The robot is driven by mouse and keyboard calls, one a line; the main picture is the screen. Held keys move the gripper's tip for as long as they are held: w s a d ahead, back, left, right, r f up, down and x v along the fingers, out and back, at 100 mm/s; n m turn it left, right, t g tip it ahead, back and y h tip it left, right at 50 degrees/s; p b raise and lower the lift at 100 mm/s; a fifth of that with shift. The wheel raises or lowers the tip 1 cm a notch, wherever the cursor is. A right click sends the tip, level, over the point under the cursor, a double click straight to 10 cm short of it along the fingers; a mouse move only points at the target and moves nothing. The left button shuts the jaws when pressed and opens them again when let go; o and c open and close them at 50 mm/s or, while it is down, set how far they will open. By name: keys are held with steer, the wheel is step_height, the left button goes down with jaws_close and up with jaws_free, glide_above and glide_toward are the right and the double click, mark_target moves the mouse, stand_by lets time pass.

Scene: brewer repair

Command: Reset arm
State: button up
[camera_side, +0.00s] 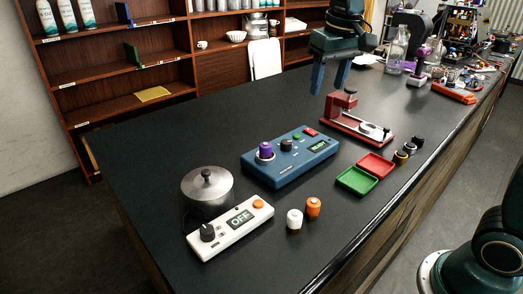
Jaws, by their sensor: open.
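My gripper (330,79) hangs above the far part of the black table, its two blue fingers apart with nothing between them. It is a little above and to the left of a red clamp-like fixture (345,116). It touches nothing that I can see. Part of my arm enters from the top of the picture. On the table stand a blue control box (285,170) with a purple knob (265,150) and a small green display, and a white box (228,235) whose display reads OFF.
A lidded metal pot (207,190) stands behind the white box. White (294,219) and orange (313,207) caps stand nearby. Bottles and clutter fill the far right. The table's left side is bare.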

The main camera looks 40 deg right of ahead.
steer(key=s+a+f+n+t, duration=0.1)
steer(key=s+f, duration=0.1)
steer(key=s, duration=0.8)
steer(key=s+a+f+n+t, duration=0.1)
steer(key=s+f+t, duration=0.1)
steer(key=s, duration=0.9)
steer(key=shift+s+a+f+t+y, duration=0.15)
steer(key=shift+s+f+t+y, duration=0.15)
steer(key=shift+f, duration=0.55)
